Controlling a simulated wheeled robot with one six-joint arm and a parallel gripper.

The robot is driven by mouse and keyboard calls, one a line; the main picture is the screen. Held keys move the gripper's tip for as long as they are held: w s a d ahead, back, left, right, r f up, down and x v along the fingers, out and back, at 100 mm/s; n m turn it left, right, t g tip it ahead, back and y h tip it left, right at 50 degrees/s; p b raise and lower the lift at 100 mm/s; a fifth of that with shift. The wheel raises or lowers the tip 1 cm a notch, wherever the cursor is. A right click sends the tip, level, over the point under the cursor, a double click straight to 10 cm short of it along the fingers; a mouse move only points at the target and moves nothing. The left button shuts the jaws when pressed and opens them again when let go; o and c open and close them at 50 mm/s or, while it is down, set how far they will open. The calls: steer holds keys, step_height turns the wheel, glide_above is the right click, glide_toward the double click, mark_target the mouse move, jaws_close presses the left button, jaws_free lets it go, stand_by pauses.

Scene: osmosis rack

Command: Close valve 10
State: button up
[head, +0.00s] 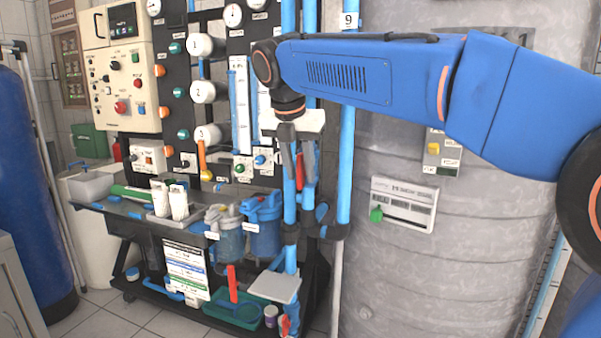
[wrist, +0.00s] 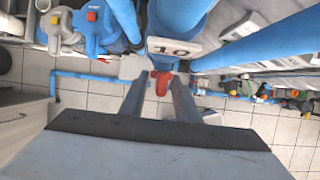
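Valve 10's number plate (wrist: 174,48) shows on a blue pipe (wrist: 180,14) in the wrist view. Its red handle (wrist: 162,84) is just below the plate, between my fingertips in the picture. The red handle also shows in the head view (head: 299,172), between the two grey fingers. My gripper (head: 299,182) points down, open, in front of the blue pipes. In the wrist view my gripper (wrist: 158,80) has a gap on both sides of the handle. I cannot tell exactly how deep the handle sits between the fingers.
Blue pipes stand close around my gripper, one with a number 9 plate (head: 349,21). A large grey tank (head: 400,270) stands at right. A control box (head: 122,70) is at the upper left. The tiled floor (wrist: 90,96) is visible below.

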steer(key=shift+w+f, duration=0.15)
steer(key=shift+f, duration=0.2)
jaws_close()
steer(key=shift+d, duration=0.1)
